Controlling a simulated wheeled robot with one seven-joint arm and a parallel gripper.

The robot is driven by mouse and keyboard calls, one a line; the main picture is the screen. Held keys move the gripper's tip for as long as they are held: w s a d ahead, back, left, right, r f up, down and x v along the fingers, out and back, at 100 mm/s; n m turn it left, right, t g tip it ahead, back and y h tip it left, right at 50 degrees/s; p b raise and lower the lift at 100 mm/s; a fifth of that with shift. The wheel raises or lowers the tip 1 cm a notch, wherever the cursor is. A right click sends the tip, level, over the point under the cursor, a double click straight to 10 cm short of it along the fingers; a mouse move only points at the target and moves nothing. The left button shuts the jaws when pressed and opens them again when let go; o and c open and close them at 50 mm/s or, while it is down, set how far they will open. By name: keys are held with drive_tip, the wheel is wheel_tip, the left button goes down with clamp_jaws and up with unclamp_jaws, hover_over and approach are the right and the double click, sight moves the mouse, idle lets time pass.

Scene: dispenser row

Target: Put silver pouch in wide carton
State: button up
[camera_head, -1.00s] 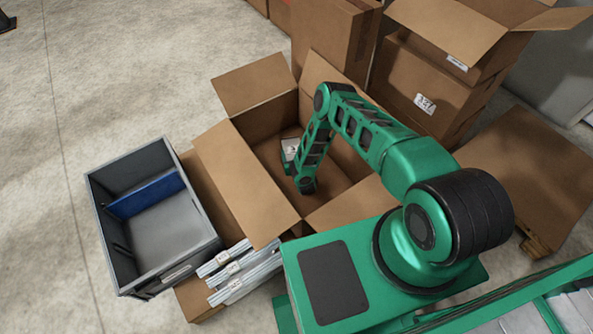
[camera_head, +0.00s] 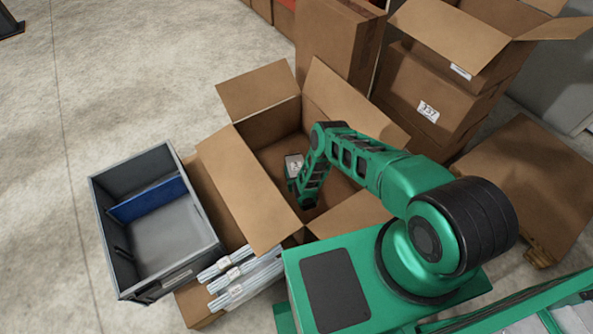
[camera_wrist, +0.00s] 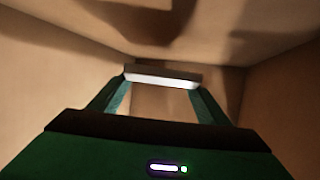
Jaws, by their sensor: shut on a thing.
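The wide carton (camera_head: 240,188) stands open in the middle of the head view, its flaps folded out. My gripper (camera_head: 291,184) is down inside the carton, in its left part. It is shut on the silver pouch (camera_head: 294,164), whose pale face with a dark mark shows beside my wrist. In the wrist view the pouch (camera_wrist: 162,78) is a thin bright band between the fingertips of my gripper (camera_wrist: 160,88), with brown carton walls around. The arm hides part of the carton's floor, and I cannot tell whether the pouch touches it.
A grey tote (camera_head: 112,247) with a blue divider (camera_head: 147,199) stands left of the carton. Tall closed cartons (camera_head: 335,38) and a stacked open carton (camera_head: 440,85) stand behind and right.

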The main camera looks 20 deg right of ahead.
drive_tip(key=shift+f, duration=0.55)
drive_tip(key=o, duration=1.1)
